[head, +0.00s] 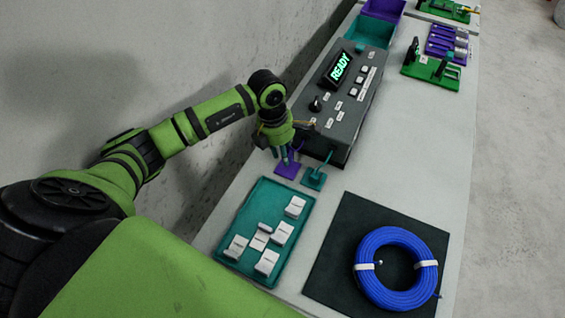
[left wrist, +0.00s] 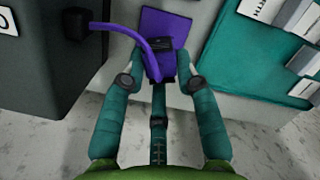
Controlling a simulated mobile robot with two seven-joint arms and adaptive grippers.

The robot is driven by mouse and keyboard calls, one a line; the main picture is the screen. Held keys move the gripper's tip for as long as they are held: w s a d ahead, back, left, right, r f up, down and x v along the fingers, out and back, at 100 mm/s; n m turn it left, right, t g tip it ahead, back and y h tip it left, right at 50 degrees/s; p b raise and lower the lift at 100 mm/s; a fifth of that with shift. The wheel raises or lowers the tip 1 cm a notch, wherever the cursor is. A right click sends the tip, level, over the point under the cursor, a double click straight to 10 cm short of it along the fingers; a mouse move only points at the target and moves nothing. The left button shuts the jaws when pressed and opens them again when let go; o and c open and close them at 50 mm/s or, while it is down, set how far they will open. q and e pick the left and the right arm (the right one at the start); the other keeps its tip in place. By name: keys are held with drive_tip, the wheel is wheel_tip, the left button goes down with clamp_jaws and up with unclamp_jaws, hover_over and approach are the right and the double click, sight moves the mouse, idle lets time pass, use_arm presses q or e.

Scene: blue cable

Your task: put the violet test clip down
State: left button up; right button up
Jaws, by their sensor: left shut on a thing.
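My left gripper (head: 284,158) points down at the violet pad (head: 287,170), beside the grey tester. The clip's violet lead (left wrist: 125,26) curves left to a dark socket block on the tester. The violet pad (left wrist: 165,22) shows just past the clip; I cannot tell whether the clip touches it. In the head view the clip is mostly hidden by the fingers. My right gripper is not in view.
The tester (head: 345,100) reads READY. A teal clip stands on a teal pad (head: 318,185) close to the right. A teal tray (head: 238,209) holds several white labelled pieces. A blue cable coil (head: 372,245) lies on a black mat (head: 330,265). Green fixtures (head: 430,75) stand farther back.

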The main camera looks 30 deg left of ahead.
sight(284, 167)
use_arm(q)
wheel_tip(284, 167, down, 4)
drive_tip(key=shift+f+b, duration=0.1)
drive_tip(key=shift+b, duration=1.15)
drive_tip(key=o, duration=1.1)
